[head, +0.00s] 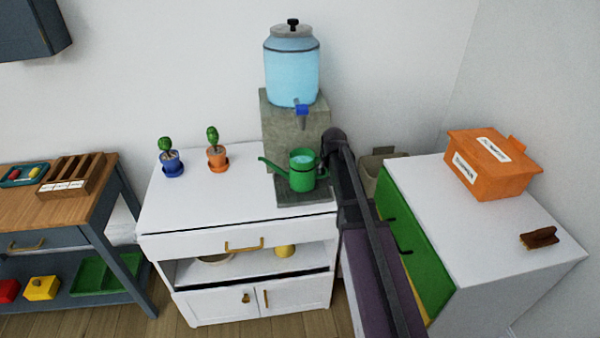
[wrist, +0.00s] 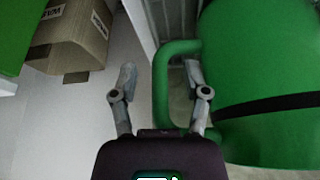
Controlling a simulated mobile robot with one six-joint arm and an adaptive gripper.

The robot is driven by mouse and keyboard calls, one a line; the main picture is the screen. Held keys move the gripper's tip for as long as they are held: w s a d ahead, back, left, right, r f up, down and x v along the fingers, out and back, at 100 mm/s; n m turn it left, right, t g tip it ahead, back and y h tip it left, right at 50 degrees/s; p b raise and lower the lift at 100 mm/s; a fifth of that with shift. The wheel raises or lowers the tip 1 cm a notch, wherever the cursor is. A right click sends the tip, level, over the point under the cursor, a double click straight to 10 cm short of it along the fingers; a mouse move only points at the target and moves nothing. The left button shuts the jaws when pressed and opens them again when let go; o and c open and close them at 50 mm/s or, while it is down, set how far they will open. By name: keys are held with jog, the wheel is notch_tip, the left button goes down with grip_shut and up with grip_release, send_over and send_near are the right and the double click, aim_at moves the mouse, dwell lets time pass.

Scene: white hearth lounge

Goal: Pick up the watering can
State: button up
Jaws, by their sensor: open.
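The green watering can (head: 302,182) stands upright on a dark grey slab below the tap of a water dispenser, spout to the left. Light blue shows in its open top. Its handle side meets my dark arm in the head view, where my fingers cannot be made out. In the wrist view my gripper (wrist: 160,76) is open, with the can's green handle (wrist: 163,88) between its two fingers. The right finger appears inside the handle loop, the left finger outside it with a gap. The can's body (wrist: 268,70), with a dark band, fills the right side.
The blue water dispenser (head: 292,75) stands on a stone block (head: 283,130) behind the can. Two potted plants sit left on the white cabinet (head: 190,215). Right of my arm are a cardboard box (wrist: 75,35) and a white unit (head: 480,240) with green drawers.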

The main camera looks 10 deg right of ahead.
grip_shut()
jog(key=shift+r, duration=0.2)
dwell(0.3)
notch_tip(320, 180, up, 4)
jog(key=p, duration=0.3)
jog(key=shift+f+p, duration=0.25)
jog(key=shift+p, duration=0.15)
jog(key=s+a+r+p, duration=0.1)
jog(key=s, duration=1.4)
jog(key=shift+s+a, duration=0.2)
jog(key=shift+s, duration=0.2)
jog(key=shift+r, duration=0.1)
jog(key=shift+s, duration=0.15)
